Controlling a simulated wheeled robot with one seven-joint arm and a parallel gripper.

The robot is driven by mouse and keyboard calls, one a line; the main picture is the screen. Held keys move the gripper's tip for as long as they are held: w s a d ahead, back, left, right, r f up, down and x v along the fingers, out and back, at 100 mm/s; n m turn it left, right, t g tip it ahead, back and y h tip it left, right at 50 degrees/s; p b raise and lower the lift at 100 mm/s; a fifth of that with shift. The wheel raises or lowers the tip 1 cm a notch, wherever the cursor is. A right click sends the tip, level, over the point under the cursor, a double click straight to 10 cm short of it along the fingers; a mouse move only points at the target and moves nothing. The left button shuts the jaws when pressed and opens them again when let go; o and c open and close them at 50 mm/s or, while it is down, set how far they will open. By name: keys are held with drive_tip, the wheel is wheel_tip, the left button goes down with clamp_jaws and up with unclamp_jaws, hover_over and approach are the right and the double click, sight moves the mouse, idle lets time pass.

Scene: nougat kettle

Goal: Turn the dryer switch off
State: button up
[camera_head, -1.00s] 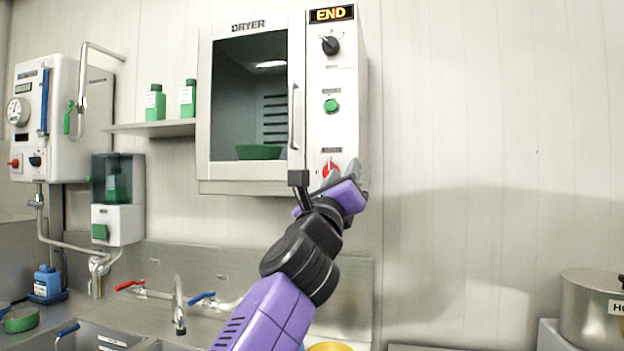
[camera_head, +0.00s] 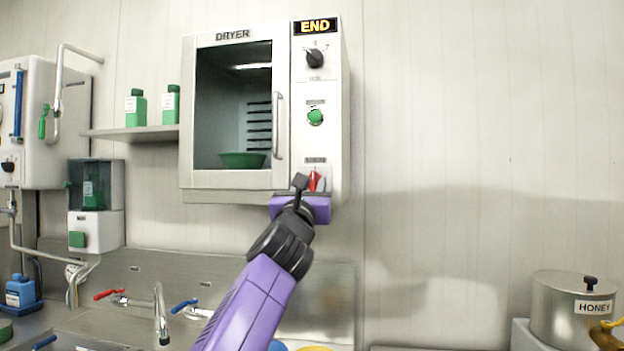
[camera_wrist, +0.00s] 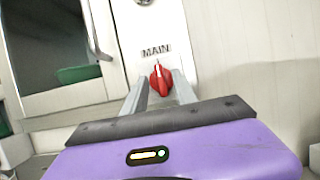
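The dryer (camera_head: 235,190) is a white wall cabinet with a glass door and a control panel on its right. Its display (camera_head: 314,27) reads END. The red main switch (camera_head: 314,181) is low on the panel, partly hidden by my arm. In the wrist view the red switch (camera_wrist: 161,79) sits under the label MAIN, its pointer roughly upright. My gripper (camera_wrist: 160,92) is open, its two grey fingers reaching toward the panel on either side of the switch. I cannot tell whether they touch it. In the head view my gripper (camera_head: 315,183) is in front of the lower panel.
A black dial (camera_head: 314,58) and a green button (camera_head: 315,117) are higher on the panel. The door handle (camera_head: 279,125) stands left of it. A shelf (camera_head: 130,133) with green bottles is at the left. A sink with taps (camera_head: 160,315) is below, and a honey pot (camera_head: 570,310) is at right.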

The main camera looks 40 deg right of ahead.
drive_tip(key=shift+x, duration=0.75)
clamp_jaws()
